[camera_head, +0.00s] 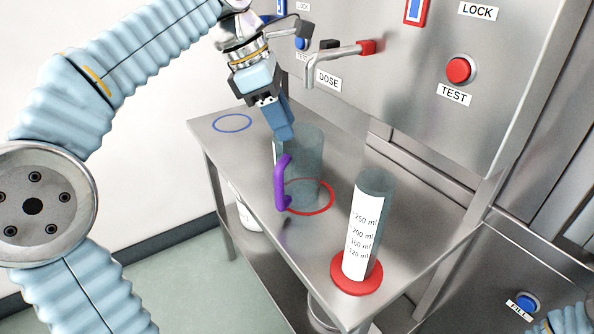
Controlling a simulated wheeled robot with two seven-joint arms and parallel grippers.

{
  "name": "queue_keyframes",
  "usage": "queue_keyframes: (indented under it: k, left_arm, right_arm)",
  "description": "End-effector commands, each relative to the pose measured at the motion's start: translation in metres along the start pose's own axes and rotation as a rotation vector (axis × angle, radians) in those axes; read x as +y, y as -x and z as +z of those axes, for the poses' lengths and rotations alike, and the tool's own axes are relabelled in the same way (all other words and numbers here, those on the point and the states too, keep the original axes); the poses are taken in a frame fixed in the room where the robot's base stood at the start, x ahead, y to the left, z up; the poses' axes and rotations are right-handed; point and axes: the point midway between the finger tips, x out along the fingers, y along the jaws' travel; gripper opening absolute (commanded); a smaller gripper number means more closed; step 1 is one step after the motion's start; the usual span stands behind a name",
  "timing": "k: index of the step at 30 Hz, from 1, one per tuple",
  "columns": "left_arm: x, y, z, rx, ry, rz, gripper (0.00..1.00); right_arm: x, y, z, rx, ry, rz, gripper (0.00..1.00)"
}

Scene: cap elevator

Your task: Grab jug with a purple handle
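The jug (308,160) is a translucent grey-blue vessel. It stands upright on the steel table, at the red ring mark (331,203). Its purple handle (282,186) is on its left side, facing the front left. My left gripper (284,132) points down at the jug's upper rim, above the handle. Its fingers overlap the rim in the picture; I cannot tell whether they touch it. The fingers look lined up one behind the other, so their opening is hidden. My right gripper is not in view; only a bit of blue arm shows at the bottom right corner.
A measuring cylinder (369,220) with a red base (356,277) stands on the table's (408,215) front right. A tap with a red end (350,50) juts from the steel wall panel behind. A blue ring mark (232,123) lies on a clear area at the left.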

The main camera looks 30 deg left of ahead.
Motion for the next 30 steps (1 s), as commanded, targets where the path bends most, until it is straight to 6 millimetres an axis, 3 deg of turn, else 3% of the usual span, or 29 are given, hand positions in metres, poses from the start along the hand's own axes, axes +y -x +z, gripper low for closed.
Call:
queue_keyframes:
  k: [15, 23, 26, 30]
  left_arm:
    - [0.0, -0.065, 0.0, 0.0, -0.001, 0.0, 0.37]
    - [0.0, -0.069, 0.001, -0.001, -0.001, 0.001, 0.37]
    - [0.0, -0.069, 0.001, -0.001, -0.001, 0.001, 0.27]
    - [0.0, -0.069, 0.001, -0.001, -0.001, 0.001, 0.05]
  right_arm:
    - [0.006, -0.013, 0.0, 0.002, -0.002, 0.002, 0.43]
    - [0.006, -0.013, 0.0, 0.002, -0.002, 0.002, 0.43]
    - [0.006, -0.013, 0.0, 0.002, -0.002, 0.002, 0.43]
    - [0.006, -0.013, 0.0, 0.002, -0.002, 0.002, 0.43]
